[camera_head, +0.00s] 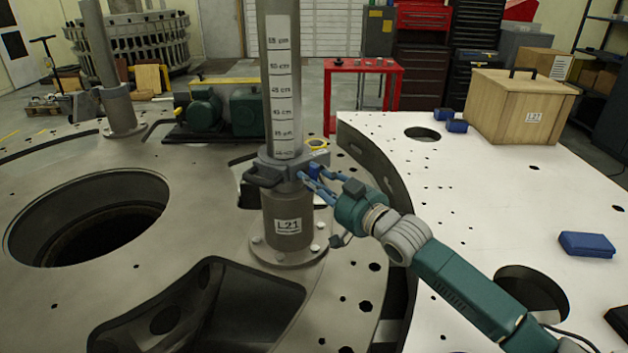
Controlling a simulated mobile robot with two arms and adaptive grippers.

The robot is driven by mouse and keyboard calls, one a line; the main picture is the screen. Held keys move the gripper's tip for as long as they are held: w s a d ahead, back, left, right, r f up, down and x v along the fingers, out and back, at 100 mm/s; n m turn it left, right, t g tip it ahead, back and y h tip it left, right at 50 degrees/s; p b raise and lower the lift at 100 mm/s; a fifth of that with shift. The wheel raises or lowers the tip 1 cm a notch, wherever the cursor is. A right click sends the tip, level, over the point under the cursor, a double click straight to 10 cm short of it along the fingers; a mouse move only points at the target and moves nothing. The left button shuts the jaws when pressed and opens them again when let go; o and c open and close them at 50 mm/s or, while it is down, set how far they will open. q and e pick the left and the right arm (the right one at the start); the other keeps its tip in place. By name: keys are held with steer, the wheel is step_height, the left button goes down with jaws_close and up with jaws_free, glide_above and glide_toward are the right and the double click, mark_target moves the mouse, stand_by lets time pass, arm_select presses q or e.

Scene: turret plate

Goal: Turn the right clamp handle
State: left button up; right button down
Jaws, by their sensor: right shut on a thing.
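The clamp (278,168) sits as a grey collar around a thick upright post (283,215) with a scale strip and a label L21. A dark handle (262,178) sticks out of the clamp on its left side. My right gripper (308,178) reaches in from the lower right, with its blue fingers at the clamp's right side. It is shut on the right clamp handle (318,158), which the fingers and wrist partly hide. My left gripper is not in view.
A second post (108,70) stands at the left. A large round hole (88,217) and a dark opening (200,310) lie in the plate. A wooden crate (520,105) and blue blocks (586,245) rest on the white plate at right. A red table (362,75) stands behind.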

steer(key=shift+n, duration=1)
steer(key=c, duration=1.5)
jaws_free()
steer(key=v, duration=1.2)
steer(key=shift+d, duration=0.1)
